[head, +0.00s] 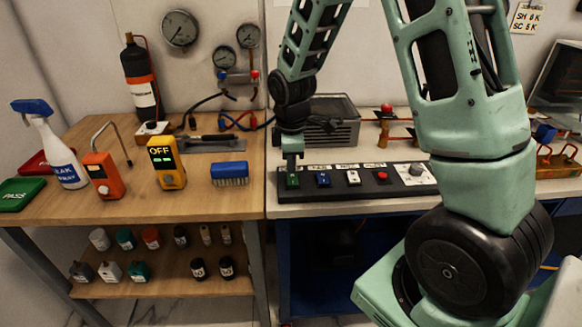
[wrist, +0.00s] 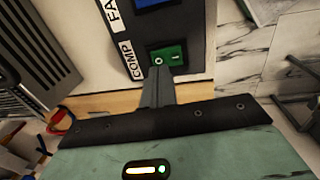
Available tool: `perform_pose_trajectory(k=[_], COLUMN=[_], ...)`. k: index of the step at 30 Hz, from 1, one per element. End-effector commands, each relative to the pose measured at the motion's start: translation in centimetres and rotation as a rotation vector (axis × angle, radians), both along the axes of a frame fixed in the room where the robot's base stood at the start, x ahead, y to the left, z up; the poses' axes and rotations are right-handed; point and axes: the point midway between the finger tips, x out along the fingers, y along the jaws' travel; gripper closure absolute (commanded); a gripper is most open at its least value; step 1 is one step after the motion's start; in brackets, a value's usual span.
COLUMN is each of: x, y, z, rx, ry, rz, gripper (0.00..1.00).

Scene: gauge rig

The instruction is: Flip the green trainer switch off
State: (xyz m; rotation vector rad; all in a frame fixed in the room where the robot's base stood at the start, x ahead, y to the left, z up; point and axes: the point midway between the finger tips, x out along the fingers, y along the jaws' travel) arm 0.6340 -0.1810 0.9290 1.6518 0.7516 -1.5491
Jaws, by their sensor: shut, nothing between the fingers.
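The green trainer switch (head: 293,182) is at the left end of a black switch panel (head: 334,190) on the right-hand bench. In the wrist view the green rocker (wrist: 174,54) shows O and I marks beside a COMP label (wrist: 131,65). I cannot tell which side is pressed in. My gripper (head: 292,166) points down over the switch. In the wrist view its shut, empty fingertips (wrist: 159,72) overlap the edge of the switch near the O mark. I cannot tell whether they touch it.
A grey metal case (head: 335,125) stands behind the panel. A blue brush (head: 230,174) and a yellow OFF device (head: 166,163) are on the wooden bench to the left.

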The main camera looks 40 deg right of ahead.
Motion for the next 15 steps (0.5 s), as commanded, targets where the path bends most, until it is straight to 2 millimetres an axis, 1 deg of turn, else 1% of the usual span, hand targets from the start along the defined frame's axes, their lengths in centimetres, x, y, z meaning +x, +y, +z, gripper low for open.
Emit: perform_pose_trajectory(k=[1,3,6,15], x=[0.0,0.1,0.2,0.2], y=[0.0,-0.1,-0.1,-0.1], z=[-0.7,-1.3,-1.8,-2.0], rx=[0.000,0.000,0.001,-0.001], ry=[0.004,0.002,0.001,-0.001], rz=[0.000,0.000,0.000,0.001], gripper=[1.00,1.00,1.00,1.00])
